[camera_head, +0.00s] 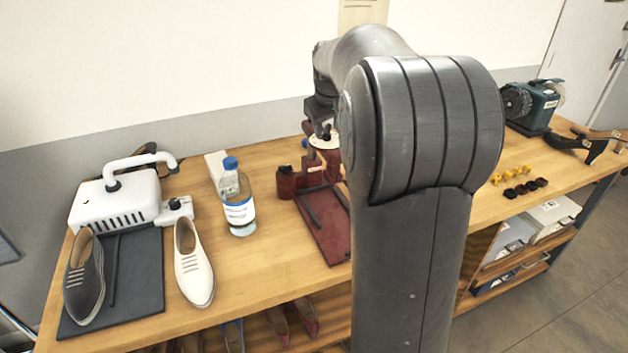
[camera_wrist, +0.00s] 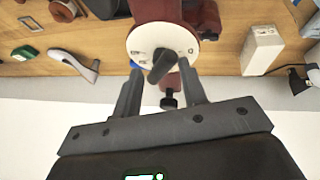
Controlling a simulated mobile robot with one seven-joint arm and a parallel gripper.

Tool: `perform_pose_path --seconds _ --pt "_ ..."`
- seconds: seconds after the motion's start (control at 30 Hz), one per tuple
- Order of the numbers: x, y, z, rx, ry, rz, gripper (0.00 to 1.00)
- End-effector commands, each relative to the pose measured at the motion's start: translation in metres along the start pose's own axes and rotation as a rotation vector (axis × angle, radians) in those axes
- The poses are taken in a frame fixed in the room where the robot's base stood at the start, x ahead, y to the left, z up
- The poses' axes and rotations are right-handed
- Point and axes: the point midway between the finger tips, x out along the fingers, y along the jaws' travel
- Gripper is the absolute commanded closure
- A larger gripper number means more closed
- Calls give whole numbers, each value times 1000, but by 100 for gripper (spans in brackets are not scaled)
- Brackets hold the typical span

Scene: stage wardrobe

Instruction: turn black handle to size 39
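In the wrist view a white round dial (camera_wrist: 140,40) with small dark marks faces me; I cannot read its numbers. A black handle (camera_wrist: 161,66) sticks out from its middle, tilted. My gripper (camera_wrist: 160,72) is open, one finger on each side of the handle, with gaps between. A dark knob (camera_wrist: 170,101) on a reddish part shows below the handle. In the head view the dial (camera_head: 324,142) sits on top of a dark red device (camera_head: 328,228), with my gripper (camera_head: 322,127) over it. My arm hides part of the device.
A bottle with a blue cap (camera_head: 237,205) stands left of the device on the wooden table (camera_head: 262,280). A white machine (camera_head: 115,205), a dark shoe (camera_head: 84,278) and a white shoe (camera_head: 193,265) are farther left. A green machine (camera_head: 540,105) stands far right.

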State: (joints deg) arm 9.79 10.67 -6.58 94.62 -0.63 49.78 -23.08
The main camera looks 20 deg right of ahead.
Motion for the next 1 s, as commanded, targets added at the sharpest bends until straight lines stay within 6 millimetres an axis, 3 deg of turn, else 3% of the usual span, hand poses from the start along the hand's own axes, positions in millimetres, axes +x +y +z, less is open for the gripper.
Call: perform_pose_path --seconds 0.53,1.0 --pt "-113 0 -1 1 2 2 62" --pt "-139 -58 63 47 33 -45 62"
